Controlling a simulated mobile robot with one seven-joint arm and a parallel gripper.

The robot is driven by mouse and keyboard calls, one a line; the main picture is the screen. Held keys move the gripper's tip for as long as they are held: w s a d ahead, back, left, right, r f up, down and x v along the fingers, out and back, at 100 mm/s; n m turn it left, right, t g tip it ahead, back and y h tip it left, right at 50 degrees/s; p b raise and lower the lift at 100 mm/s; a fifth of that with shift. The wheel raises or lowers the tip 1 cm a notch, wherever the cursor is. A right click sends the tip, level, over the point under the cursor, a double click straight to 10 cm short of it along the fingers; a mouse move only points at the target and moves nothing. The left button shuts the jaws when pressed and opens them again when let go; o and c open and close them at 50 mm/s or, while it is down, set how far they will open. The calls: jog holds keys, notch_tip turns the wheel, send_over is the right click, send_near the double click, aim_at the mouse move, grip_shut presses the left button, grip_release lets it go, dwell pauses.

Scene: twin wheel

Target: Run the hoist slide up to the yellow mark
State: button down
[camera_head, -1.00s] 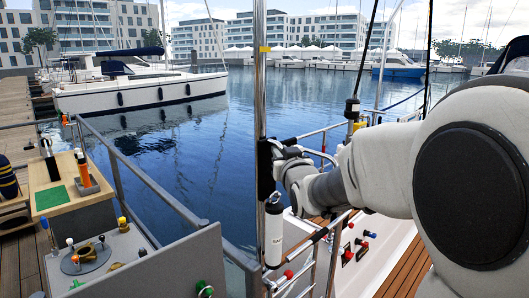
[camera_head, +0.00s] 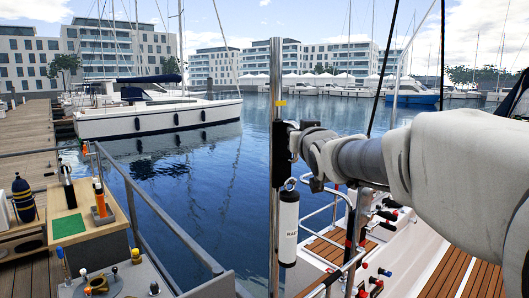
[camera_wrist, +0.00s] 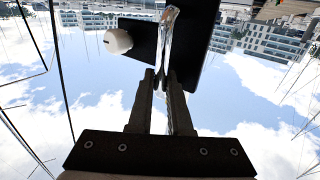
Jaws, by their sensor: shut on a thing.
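The hoist slide (camera_head: 281,148) is a black block on an upright metal pole (camera_head: 276,200) in the head view. The yellow mark (camera_head: 280,103) is a short band on the pole, a small gap above the slide's top. A white cylinder (camera_head: 288,228) with dark lettering hangs below the slide from a ring. My gripper (camera_head: 294,140) is at the slide's right side, shut on it; the exact grip is small and partly hidden.
Boat rails and coloured knobs (camera_head: 375,282) lie below my arm at the right. Open water (camera_head: 200,170) lies beyond. The pole above the slide looks clear.

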notch_tip(320, 180, up, 5)
jog(key=shift+r+p, duration=0.2)
jog(key=shift+p, duration=0.8)
jog(key=c, duration=1.1)
grip_release()
jog(key=shift+s, duration=0.3)
jog(key=s+b, duration=0.1)
jog(key=s, duration=0.4)
jog(key=s+b, duration=0.1)
jog(key=s, duration=0.5)
jog(key=s+d+b, duration=0.1)
jog(key=s+b, duration=0.1)
jog(key=s, duration=0.3)
jog(key=shift+s+f, duration=0.3)
jog(key=shift+s, duration=0.05)
jog(key=shift+f, duration=0.1)
